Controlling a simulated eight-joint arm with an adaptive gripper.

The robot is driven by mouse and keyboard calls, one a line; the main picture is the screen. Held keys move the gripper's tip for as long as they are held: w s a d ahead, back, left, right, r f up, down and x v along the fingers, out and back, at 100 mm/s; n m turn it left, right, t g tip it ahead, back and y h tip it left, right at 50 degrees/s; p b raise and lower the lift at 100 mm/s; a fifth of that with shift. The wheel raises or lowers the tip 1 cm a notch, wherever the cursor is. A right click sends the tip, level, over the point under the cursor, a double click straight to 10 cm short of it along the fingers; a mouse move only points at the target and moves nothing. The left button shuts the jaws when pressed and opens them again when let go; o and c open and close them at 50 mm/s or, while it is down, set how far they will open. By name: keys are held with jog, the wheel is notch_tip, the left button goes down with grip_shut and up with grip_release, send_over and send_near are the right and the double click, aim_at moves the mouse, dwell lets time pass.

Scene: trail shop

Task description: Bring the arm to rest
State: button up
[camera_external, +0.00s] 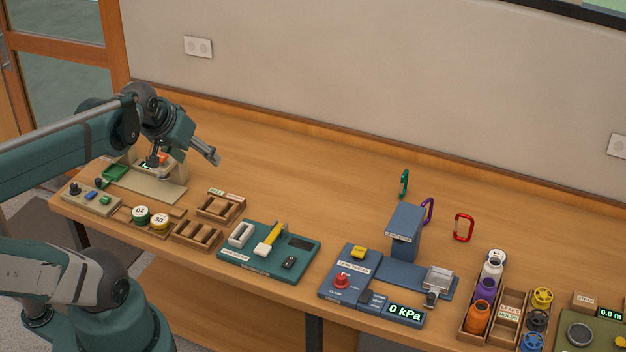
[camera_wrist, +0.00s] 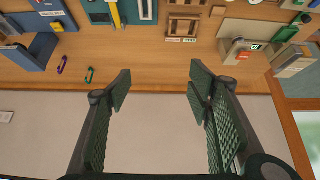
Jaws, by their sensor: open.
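My gripper (camera_external: 189,166) is open and empty above the left part of the workbench (camera_external: 300,160) in the external view. It hangs in the air over the area of the beige stand and green tray, apart from the bench top. In the wrist view my gripper (camera_wrist: 160,78) shows two dark green ridged fingers spread wide with nothing between them. Behind them are the bench top and the wall, seen upside down.
A teal board (camera_external: 265,255) with a yellow-handled tool, a blue leak tester (camera_external: 350,275), a bottle crate (camera_external: 482,310) and wooden racks (camera_external: 220,206) line the front edge. Green, purple and red carabiners (camera_external: 464,227) hang or stand behind. The bench's back strip is clear.

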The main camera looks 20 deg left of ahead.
jog(key=shift+f+b, duration=2.35)
jog(key=shift+f, duration=0.1)
